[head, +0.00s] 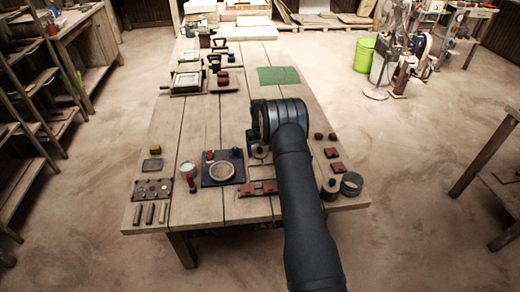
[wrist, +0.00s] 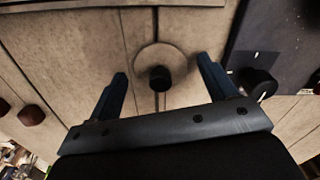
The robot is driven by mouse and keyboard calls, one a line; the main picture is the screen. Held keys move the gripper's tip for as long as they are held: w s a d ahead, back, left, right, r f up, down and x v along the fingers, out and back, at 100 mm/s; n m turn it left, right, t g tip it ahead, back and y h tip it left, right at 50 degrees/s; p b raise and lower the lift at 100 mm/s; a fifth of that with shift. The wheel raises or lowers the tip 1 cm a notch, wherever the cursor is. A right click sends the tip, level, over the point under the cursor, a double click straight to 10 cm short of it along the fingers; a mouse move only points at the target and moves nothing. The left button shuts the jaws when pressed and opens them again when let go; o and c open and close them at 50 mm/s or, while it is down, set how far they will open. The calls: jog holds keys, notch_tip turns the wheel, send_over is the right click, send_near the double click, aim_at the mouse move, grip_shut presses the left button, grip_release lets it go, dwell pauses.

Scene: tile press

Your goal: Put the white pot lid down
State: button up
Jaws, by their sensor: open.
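The white pot lid (wrist: 147,58) is a pale disc with a black knob in the wrist view. It appears to lie flat on the wooden table. It also shows in the head view (head: 259,153), partly hidden by my arm. My gripper (wrist: 163,70) is open, with one blue finger on each side of the knob and a gap on both sides. Whether the fingers reach down to the height of the knob is hard to tell.
A dark board (head: 210,181) with a round dish (head: 222,171) is left of the lid. Red-brown blocks (head: 270,187) lie in front, and small brown pieces (head: 331,152) to the right. A green mat (head: 278,75) lies farther back. The table's middle (head: 215,115) is clear.

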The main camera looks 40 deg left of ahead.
aim_at(260, 149)
notch_tip(260, 149, up, 12)
jog(key=shift+r, duration=0.15)
dwell(0.3)
notch_tip(260, 149, down, 12)
jog(key=shift+f, duration=0.15)
jog(key=shift+r, duration=2)
